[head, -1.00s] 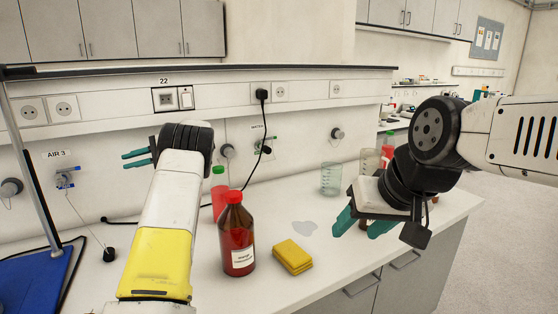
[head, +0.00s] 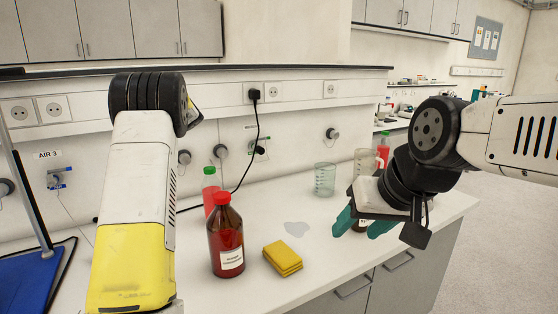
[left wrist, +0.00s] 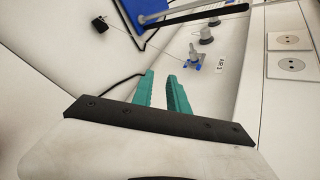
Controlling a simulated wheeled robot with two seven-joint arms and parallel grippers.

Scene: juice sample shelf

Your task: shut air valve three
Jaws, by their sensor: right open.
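The air valve three (head: 58,178), with blue parts, is on the white wall panel at the left of the head view, below the label AIR 3 (head: 47,155). The valve also shows in the left wrist view (left wrist: 193,61), beside its label (left wrist: 221,65). My left gripper (left wrist: 161,76) is open and empty in the left wrist view, with teal fingers apart and short of the valve. In the head view my own left arm hides it. My right gripper (head: 362,230) is open over the bench's right part. I cannot tell how the valve's handle is turned.
A brown bottle with red cap (head: 226,240), a red bottle with green cap (head: 210,190), yellow sponges (head: 283,258) and a beaker (head: 325,179) stand on the bench. A blue board with a rod (head: 25,280) is at the left. A black cable (head: 252,150) hangs from a socket.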

